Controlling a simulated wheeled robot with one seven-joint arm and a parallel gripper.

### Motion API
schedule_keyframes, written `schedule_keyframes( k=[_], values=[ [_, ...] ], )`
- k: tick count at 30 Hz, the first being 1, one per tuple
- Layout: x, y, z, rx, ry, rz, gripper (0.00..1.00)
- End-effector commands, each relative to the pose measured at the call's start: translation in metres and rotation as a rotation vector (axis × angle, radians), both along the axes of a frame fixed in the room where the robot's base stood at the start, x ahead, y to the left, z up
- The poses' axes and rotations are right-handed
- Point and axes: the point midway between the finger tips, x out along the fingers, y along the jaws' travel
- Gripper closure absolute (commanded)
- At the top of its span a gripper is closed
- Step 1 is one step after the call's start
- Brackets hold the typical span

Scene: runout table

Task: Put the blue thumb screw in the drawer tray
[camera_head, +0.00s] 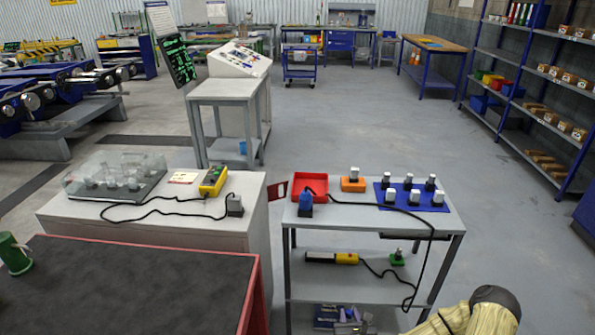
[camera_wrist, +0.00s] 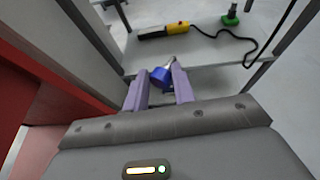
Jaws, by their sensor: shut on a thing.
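The blue thumb screw (camera_wrist: 160,76) shows in the wrist view as a small blue head with a pale metal end. It sits between the purple fingertips of my gripper (camera_wrist: 160,82), which are shut on it. I cannot pick out the drawer tray for certain. An open red tray (camera_head: 318,179) lies on the cart top, and a red-sided cabinet (camera_head: 150,290) stands at the lower left.
The grey cart (camera_head: 340,212) also carries an orange block (camera_head: 353,186) and a blue mat (camera_head: 381,193) with several knobbed parts. A black cable hangs down its right side. A yellow-black pendant (camera_head: 330,258) lies on a lower shelf. A white cabinet (camera_head: 75,208) stands left; floor lies open behind.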

Motion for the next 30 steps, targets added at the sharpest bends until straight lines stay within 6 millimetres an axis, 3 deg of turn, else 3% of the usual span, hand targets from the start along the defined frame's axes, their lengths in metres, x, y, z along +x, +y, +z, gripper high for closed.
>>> schedule_keyframes(
  k=[1, 12, 30],
  values=[
    [-0.002, 0.000, 0.019, 0.002, 0.001, -0.001, 0.99],
    [-0.017, 0.001, 0.077, 0.006, 0.000, -0.002, 0.99],
    [-0.019, 0.001, 0.082, 0.008, -0.001, -0.006, 0.99]
  ],
)
